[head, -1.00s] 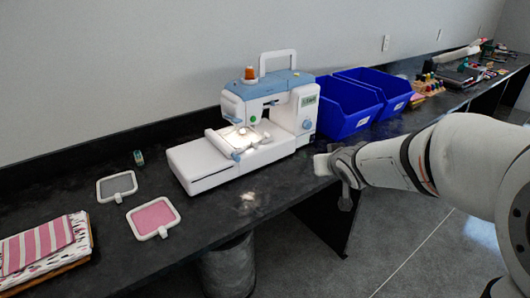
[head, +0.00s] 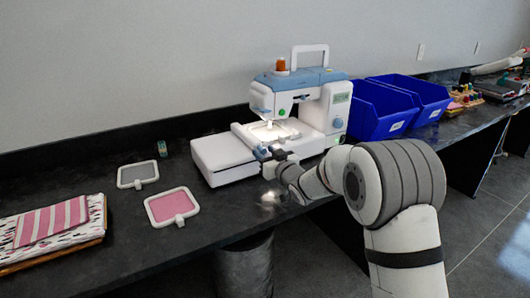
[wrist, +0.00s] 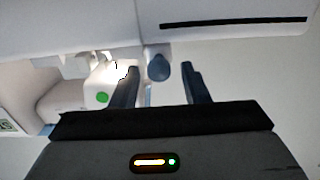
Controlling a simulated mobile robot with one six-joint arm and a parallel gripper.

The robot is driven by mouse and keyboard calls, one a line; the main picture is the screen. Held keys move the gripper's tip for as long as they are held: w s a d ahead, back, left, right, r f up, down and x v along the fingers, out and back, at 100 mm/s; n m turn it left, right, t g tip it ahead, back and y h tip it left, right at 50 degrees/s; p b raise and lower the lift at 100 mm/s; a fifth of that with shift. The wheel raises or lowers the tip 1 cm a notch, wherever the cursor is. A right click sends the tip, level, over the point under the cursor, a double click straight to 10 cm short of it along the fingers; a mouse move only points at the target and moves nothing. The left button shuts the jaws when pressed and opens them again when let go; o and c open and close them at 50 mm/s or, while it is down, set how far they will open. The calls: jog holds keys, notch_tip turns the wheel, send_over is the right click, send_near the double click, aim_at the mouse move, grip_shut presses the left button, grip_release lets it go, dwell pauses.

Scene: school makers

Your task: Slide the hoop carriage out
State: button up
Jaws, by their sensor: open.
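The white and blue sewing machine (head: 300,85) stands on the dark counter. A flat white embroidery unit (head: 222,160) extends to its left. The hoop carriage (head: 246,138), a white bar with a blue knob (wrist: 158,67), lies across the unit beside the lit hoop (head: 277,130) under the needle. My gripper (head: 268,160) is at the front of the machine, close to the knob. In the wrist view, my gripper (wrist: 160,78) is open, with the knob showing between the fingertips. Whether they touch it cannot be told.
A grey hoop (head: 138,174) and a pink hoop (head: 171,206) lie on the counter (head: 95,170) at left, near folded striped fabric (head: 50,222). Blue bins (head: 380,112) stand right of the machine. A bin (head: 243,265) is below the counter edge.

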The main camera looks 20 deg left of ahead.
jog(key=shift+x, duration=1)
